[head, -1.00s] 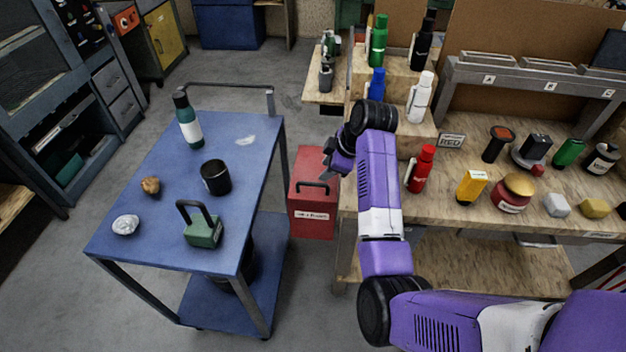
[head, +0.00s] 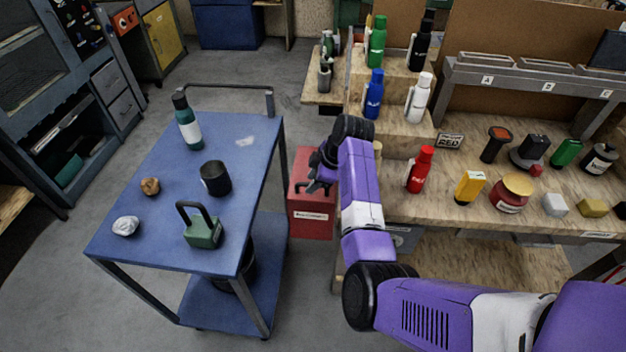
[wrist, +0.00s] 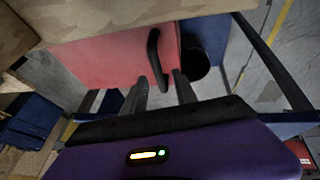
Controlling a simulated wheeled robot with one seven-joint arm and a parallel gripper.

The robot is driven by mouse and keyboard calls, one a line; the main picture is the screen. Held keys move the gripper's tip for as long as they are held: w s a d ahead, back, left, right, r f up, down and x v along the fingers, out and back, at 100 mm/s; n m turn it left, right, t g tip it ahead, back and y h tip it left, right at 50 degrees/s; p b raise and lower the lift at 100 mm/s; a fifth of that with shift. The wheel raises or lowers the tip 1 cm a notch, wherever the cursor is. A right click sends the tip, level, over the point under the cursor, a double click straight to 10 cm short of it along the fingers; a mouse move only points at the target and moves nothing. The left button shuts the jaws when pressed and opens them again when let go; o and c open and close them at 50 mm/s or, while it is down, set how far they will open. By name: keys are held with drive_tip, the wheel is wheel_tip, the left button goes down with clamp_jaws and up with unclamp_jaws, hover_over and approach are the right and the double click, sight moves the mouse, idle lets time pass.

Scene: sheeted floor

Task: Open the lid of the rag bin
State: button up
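The rag bin (head: 311,223) is a red box with a pale label on its front, standing on the floor between the blue cart and the wooden bench. Its lid looks shut; the red top also fills much of the wrist view (wrist: 110,62). A black bar handle (wrist: 153,50) is on the lid.
The blue cart (head: 255,135) stands left of the bin, carrying a bottle, a black cup and a green weight. The wooden bench (head: 440,205) is close on the right, with bottles and small items. Grey floor is free behind the bin.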

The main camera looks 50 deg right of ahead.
clamp_jaws()
idle(1.4)
